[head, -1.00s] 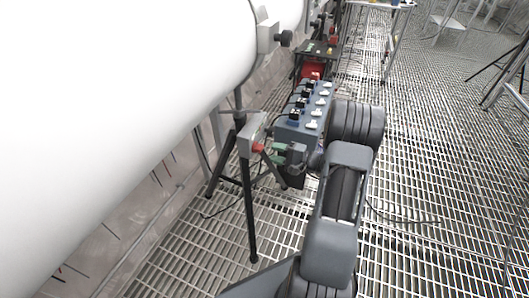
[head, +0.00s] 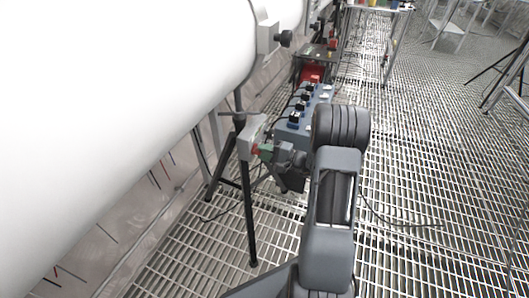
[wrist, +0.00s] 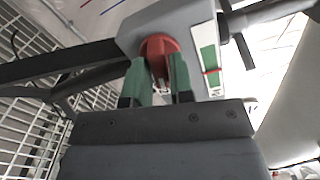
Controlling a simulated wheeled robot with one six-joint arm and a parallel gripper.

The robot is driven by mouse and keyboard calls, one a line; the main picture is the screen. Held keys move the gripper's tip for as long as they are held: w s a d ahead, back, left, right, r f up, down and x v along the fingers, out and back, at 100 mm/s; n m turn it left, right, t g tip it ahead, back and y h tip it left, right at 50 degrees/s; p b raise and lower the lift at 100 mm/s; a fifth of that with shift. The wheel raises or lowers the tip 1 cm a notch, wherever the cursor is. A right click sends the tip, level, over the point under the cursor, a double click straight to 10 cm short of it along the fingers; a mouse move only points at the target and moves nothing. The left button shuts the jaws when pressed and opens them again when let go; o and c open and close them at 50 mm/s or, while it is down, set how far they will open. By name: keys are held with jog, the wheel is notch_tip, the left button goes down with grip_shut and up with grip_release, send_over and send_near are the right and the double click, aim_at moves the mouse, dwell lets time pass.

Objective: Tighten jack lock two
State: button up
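The jack lock is a red knob (head: 255,149) on a grey jack head (head: 248,137) atop a black tripod stand (head: 248,205). My gripper (head: 266,151) is at the knob from its right side, with green fingertips. In the wrist view the red knob (wrist: 158,46) lies at and just beyond the tips of my gripper (wrist: 159,72). The two fingers stand apart, one on each side of the knob, with a gap between them. Whether they touch it I cannot tell. A number on the lock is not readable.
A large white pipe (head: 120,110) runs along the left, above the jack. A blue-grey box with knobs (head: 290,130) stands behind my wrist, partly hidden. A red unit (head: 312,73) is farther back. The grating floor (head: 430,170) is open on the right.

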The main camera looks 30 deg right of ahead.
grip_shut()
jog(key=shift+m, duration=0.3)
jog(key=shift+m+p, duration=5.15)
jog(key=shift+m, duration=2.15)
jog(key=shift+o, duration=2.1)
grip_release()
